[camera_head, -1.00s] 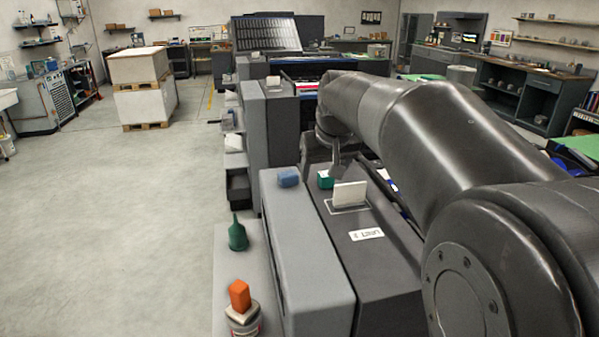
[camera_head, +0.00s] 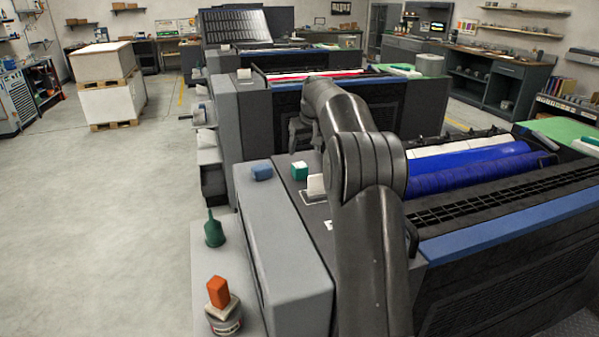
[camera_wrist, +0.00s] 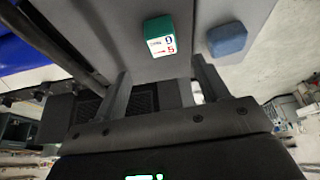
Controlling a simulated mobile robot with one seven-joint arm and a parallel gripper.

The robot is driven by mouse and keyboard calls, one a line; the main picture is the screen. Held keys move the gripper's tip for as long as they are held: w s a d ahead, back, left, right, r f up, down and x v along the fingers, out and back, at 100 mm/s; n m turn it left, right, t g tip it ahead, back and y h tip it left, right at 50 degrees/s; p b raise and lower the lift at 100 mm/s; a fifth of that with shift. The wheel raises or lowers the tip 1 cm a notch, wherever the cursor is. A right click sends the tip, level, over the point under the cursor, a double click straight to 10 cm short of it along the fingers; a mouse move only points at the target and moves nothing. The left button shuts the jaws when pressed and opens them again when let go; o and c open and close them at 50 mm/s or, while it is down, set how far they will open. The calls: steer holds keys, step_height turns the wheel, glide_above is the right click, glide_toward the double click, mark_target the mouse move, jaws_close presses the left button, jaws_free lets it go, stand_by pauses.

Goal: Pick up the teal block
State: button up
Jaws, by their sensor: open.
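The teal block (camera_head: 300,171) stands on the dark top of the nearest ink unit, just behind a small upright white card (camera_head: 316,186). In the wrist view the teal block (camera_wrist: 158,36), with a white face bearing printed digits, lies beyond the fingertips, roughly between their lines. My gripper (camera_head: 303,145) is behind and above the block in the head view, partly dark against the machine. In the wrist view my gripper (camera_wrist: 162,72) has its two fingers spread apart with no block between them.
A blue block (camera_head: 262,173) sits left of the teal block on the grey housing; it also shows in the wrist view (camera_wrist: 227,40). A green funnel-shaped item (camera_head: 214,230) and an orange block (camera_head: 218,292) on a can stand at the left. Blue rollers (camera_head: 470,170) lie right.

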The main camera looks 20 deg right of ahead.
mark_target(300, 165)
steer(key=x, duration=1)
steer(key=shift+a, duration=0.15)
steer(key=c, duration=1.1)
